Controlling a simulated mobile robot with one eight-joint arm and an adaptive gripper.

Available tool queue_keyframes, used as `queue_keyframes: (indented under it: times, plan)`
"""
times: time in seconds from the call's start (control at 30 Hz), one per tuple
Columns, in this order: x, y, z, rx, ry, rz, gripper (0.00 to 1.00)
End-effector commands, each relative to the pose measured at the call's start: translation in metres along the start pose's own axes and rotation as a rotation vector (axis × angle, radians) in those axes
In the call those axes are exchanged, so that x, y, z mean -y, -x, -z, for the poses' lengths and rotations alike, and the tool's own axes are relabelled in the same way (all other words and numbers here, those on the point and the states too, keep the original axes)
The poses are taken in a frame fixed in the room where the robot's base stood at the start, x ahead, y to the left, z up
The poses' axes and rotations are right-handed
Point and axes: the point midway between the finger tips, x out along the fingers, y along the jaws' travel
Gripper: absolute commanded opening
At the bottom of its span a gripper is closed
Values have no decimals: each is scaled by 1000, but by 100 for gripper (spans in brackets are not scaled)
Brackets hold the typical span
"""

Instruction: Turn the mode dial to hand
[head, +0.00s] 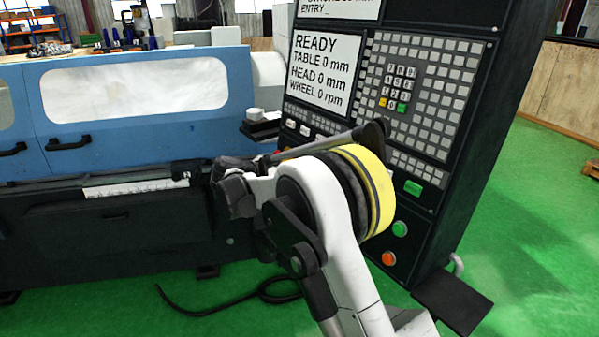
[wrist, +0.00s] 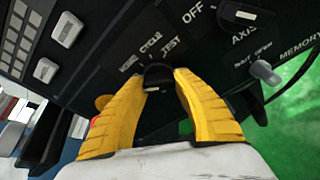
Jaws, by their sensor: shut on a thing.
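In the wrist view, the mode dial, a dark round knob (wrist: 158,76), sits on the black control panel between my fingertips. My gripper (wrist: 159,84) has two yellow fingers shut on the knob, one on each side. Labels reading CYCLE and TEST stand just beyond the knob, with another word to their left that is hard to read. A small pale mark shows on the knob's near side, but its exact pointing is unclear. In the head view, my arm hides the knob and the fingertips.
A second dark knob (wrist: 244,15) near OFF and AXIS and a grey switch (wrist: 265,72) near MEMORY lie to the right. White buttons (wrist: 67,29) lie to the left. In the head view, the control panel (head: 455,55) stands beside the blue machine (head: 150,140); its screen (head: 325,70) reads READY.

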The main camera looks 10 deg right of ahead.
Motion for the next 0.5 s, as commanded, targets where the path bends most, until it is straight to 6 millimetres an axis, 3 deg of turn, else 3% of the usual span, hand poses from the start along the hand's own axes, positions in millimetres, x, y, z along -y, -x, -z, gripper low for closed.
queue_keyframes:
  times: [0.5]
  plan:
    - [0,-1,-1,2,38,8,4]
